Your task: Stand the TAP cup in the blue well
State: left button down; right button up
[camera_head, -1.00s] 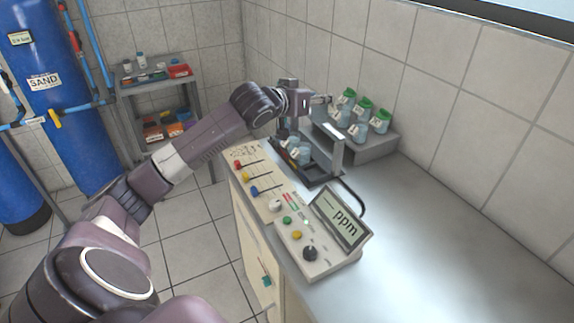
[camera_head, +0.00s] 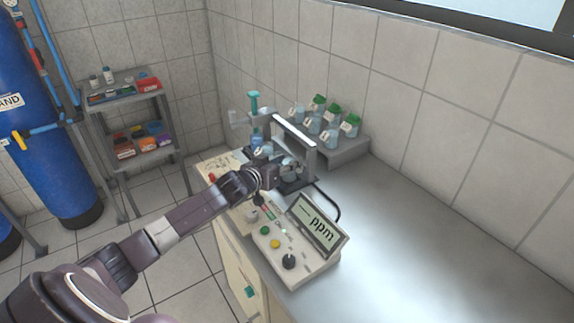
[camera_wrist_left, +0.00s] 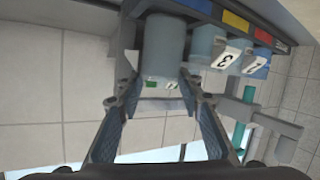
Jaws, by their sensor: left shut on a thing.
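My left gripper (camera_head: 276,172) is low at the front of the dark rack (camera_head: 292,184) on the bench. In the left wrist view, its fingers (camera_wrist_left: 158,80) are shut on a translucent grey-blue cup (camera_wrist_left: 163,45). No readable label shows on this cup, so I cannot confirm it is the TAP cup. The cup is by the blue-marked end of the rack (camera_wrist_left: 200,6); I cannot tell whether it is seated in the well. Cups labelled 3 (camera_wrist_left: 203,44) and 2 (camera_wrist_left: 251,63) stand beside it, by the yellow and red marks. My right gripper is not in view.
A meter reading ppm (camera_head: 318,228) stands in front of the rack. Several green-lidded bottles (camera_head: 330,125) stand on a grey step behind. A teal upright part (camera_head: 253,101) rises beside the rack. The bench (camera_head: 420,230) to the right is clear.

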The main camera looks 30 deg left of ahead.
pick_arm(q)
jog(key=shift+f, duration=0.85)
jog(key=shift+f, duration=0.15)
jog(key=c, duration=1.6)
grip_release()
jog(key=shift+r, duration=0.2)
jog(key=shift+s, duration=0.55)
jog(key=v, duration=1.1)
jog(key=shift+r+b, duration=0.1)
jog(key=shift+b, duration=0.3)
jog(key=shift+w, duration=0.1)
